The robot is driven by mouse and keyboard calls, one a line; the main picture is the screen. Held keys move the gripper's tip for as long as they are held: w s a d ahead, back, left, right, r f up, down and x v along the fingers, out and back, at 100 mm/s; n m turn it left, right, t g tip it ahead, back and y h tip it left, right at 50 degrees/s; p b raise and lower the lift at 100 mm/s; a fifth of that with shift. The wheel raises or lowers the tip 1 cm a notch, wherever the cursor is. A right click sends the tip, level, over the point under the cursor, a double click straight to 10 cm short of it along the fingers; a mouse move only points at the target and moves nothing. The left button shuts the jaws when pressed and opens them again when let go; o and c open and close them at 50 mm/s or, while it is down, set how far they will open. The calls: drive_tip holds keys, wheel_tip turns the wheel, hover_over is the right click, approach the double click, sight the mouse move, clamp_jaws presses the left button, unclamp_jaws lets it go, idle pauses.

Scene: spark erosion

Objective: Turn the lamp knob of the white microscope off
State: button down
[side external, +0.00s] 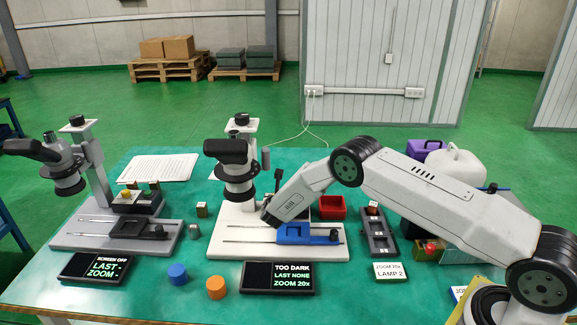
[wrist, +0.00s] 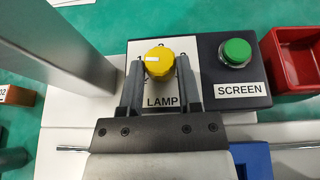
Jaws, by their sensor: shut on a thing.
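The white microscope (side external: 236,180) stands mid-table. Its yellow lamp knob (wrist: 158,62), above the label LAMP, sits on a pale plate on a dark control box (wrist: 209,72). A white mark on the knob points left; the small scale marks are partly covered. My gripper (wrist: 159,70) is shut on the knob, one finger on each side. In the side view my gripper reaches down beside the microscope column, and it hides the knob. The display (side external: 278,277) in front reads TOO DARK, LAST NONE, ZOOM 20x.
A green SCREEN button (wrist: 236,52) sits right of the knob. A grey microscope (side external: 70,175) stands at the left.

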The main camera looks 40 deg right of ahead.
drive_tip(key=shift+s+d+r+n+t+y, duration=0.1)
drive_tip(key=shift+d+n+t+y, duration=0.1)
drive_tip(key=shift+n+t+y, duration=0.7)
drive_tip(key=shift+s+d+n+t+y, duration=0.15)
drive_tip(key=shift+n+t+y, duration=0.35)
drive_tip(key=shift+n+y, duration=0.8)
drive_tip(key=shift+w, duration=0.1)
drive_tip(key=shift+c, duration=1.4)
unclamp_jaws()
drive_tip(key=shift+s+a, duration=0.1)
drive_tip(key=shift+s, duration=0.1)
drive_tip(key=shift+v, duration=3.7)
